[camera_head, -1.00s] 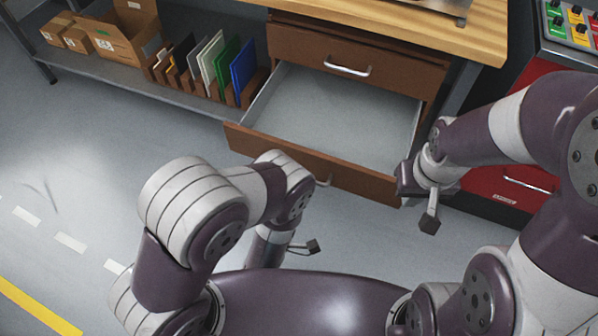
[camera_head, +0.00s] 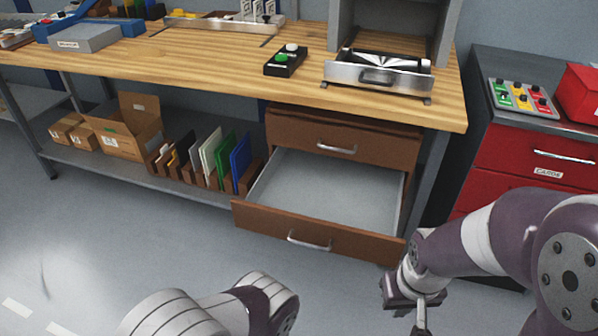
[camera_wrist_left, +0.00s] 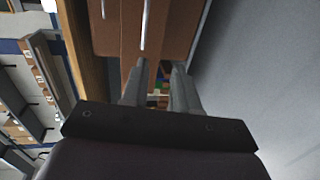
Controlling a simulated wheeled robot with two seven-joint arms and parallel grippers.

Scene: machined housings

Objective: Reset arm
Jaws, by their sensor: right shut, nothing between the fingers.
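My right arm comes in from the right side of the head view. Its gripper (camera_head: 421,318) is shut and empty, pointing down near the bottom edge, in front of the right end of the open drawer (camera_head: 330,195). My left arm (camera_head: 215,308) shows only in part at the bottom of the head view, and its gripper is below that picture. In the left wrist view, my left gripper (camera_wrist_left: 160,72) has its two fingers apart with a gap between them and nothing held.
The open drawer looks empty and juts out under the wooden workbench (camera_head: 200,62). A red cabinet (camera_head: 530,150) stands at right. Cardboard boxes (camera_head: 130,128) and upright coloured plates (camera_head: 225,160) fill the lower shelf. The grey floor (camera_head: 120,240) is clear at left.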

